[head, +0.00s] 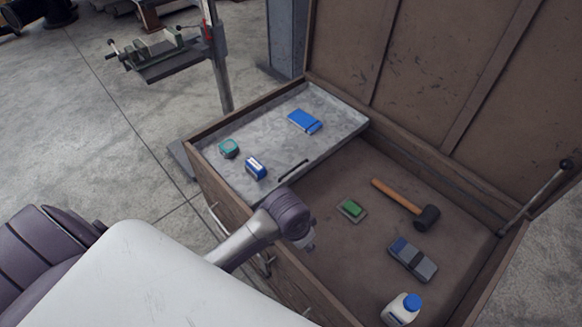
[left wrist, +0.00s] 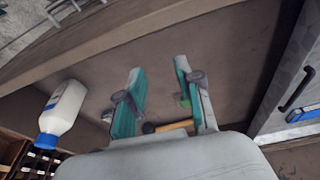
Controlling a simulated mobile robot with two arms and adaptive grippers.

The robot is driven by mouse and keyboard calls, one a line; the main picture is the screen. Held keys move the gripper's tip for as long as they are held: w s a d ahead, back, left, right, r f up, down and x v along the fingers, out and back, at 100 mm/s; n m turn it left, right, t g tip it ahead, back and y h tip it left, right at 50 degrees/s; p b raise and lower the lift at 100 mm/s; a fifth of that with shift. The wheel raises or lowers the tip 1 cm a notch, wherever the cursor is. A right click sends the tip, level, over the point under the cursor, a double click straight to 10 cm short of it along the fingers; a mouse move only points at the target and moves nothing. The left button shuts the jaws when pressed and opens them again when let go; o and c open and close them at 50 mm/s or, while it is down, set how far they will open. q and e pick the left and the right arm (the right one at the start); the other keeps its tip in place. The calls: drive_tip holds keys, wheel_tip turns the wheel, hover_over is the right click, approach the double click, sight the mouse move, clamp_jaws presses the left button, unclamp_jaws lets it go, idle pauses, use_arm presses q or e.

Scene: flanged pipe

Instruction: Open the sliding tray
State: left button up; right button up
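The sliding tray (head: 270,135) is a grey flat tray at the left end of a wooden chest, covering part of the chest's inside. A dark bar handle (head: 293,170) sits on its right-hand edge. In the left wrist view the handle (left wrist: 297,90) and tray (left wrist: 280,115) appear at the right. My left gripper (left wrist: 158,67) is open, with nothing between its teal-padded fingers. It hangs over the chest's front part, apart from the handle. In the head view the wrist hides most of it. My right gripper is not in view.
The tray carries a teal item (head: 229,148), a small blue-and-white box (head: 256,167) and a blue box (head: 304,121). On the chest floor lie a mallet (head: 405,204), a green-topped block (head: 351,208), a grey-blue block (head: 412,259) and a white bottle (head: 401,311). The raised lid (head: 425,70) stands behind.

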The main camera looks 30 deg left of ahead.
use_arm(q)
drive_tip(key=w+a+r, duration=0.1)
drive_tip(key=w+r, duration=0.1)
drive_tip(key=w, duration=0.4)
drive_tip(key=g+y, duration=0.2)
drive_tip(key=y, duration=0.1)
approach(290, 172)
drive_tip(key=shift+n, duration=0.3)
drive_tip(key=f, duration=0.5)
drive_tip(key=a+f, duration=0.1)
drive_tip(key=f, duration=0.2)
drive_tip(key=shift+w+p, duration=0.15)
drive_tip(key=shift+p, duration=0.2)
clamp_jaws()
